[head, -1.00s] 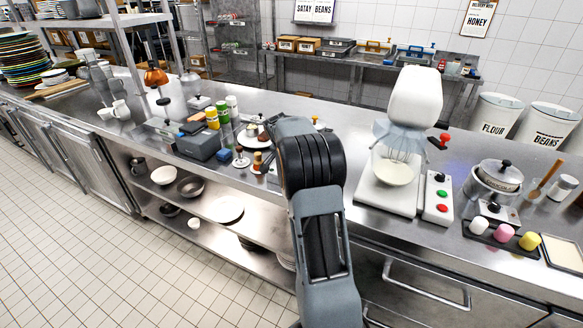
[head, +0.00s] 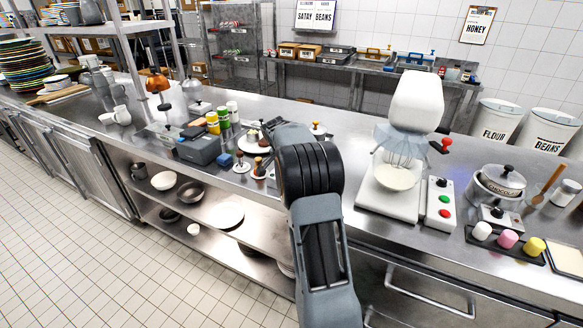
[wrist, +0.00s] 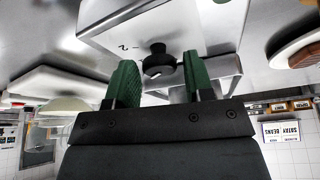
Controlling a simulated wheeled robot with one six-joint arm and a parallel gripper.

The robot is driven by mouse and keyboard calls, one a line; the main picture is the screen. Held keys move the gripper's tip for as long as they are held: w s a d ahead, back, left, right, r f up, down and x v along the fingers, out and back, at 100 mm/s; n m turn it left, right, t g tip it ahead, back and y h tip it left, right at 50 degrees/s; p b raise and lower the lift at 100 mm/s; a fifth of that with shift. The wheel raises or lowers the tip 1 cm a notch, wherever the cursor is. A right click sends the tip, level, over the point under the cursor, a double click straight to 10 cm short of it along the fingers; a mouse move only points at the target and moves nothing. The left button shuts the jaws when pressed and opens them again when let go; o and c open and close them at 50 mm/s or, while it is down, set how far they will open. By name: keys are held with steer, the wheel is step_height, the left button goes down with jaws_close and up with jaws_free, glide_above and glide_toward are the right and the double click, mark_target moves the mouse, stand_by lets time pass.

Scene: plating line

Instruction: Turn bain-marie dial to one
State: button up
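A black dial (wrist: 157,59) with a pale pointer mark sits on the face of a pale box (wrist: 120,35) in the wrist view, which is upside down. A printed "2" shows beside the dial. My gripper (wrist: 160,80) is open, with its green fingers on either side of the dial and a gap visible on each side. In the head view my arm hides the gripper and this box. A chocolate pot (head: 500,181) stands at the right of the counter, with a small black-knobbed control box (head: 500,218) in front of it.
A stand mixer (head: 410,110) stands to the right of my arm, with a button box (head: 440,203) beside it. A tray (head: 512,250) of coloured pieces lies at the front right. Several small items crowd the counter left of my arm.

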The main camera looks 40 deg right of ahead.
steer(key=shift+o, duration=1)
steer(key=shift+r, duration=0.15)
steer(key=v, duration=1.3)
steer(key=shift+a+r, duration=0.2)
steer(key=shift+a, duration=0.05)
